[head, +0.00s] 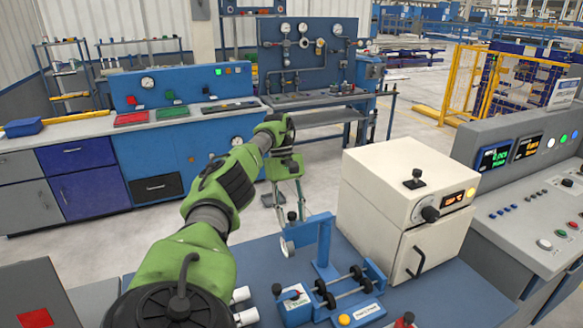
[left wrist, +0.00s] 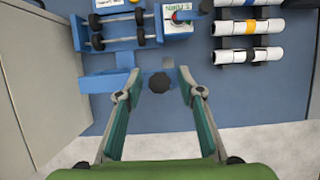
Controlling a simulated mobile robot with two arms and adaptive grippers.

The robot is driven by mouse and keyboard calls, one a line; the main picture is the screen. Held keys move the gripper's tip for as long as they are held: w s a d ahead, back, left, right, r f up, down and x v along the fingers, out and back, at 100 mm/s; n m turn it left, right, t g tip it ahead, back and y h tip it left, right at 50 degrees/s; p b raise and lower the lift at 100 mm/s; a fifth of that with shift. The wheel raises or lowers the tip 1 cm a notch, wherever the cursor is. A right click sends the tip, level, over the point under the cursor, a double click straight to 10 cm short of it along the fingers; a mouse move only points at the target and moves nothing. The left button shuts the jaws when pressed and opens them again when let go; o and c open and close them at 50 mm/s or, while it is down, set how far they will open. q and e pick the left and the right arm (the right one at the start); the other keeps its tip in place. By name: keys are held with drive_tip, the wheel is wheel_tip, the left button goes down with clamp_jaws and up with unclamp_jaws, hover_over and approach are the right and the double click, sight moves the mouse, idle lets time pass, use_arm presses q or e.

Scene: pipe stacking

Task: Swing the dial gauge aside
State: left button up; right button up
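The dial gauge (head: 287,246) is a small round white face hanging from the left end of a blue swing arm on an upright blue post (head: 323,243) in the head view. A black knob (head: 292,216) stands on top of the arm; it also shows in the left wrist view (left wrist: 159,82). My left gripper (head: 288,205) is open, pointing down over the arm, with one finger on each side of the knob. Whether the fingers touch it I cannot tell. The gauge face is hidden in the left wrist view. My right gripper is out of view.
A roller fixture (head: 350,293) with black wheels stands in front of the post. A small blue box (head: 295,306) is beside it. White banded pipes (left wrist: 250,55) lie on a rack. A cream oven (head: 395,195) stands close on the right.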

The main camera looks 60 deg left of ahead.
use_arm(q)
drive_tip(key=shift+r, duration=4.95)
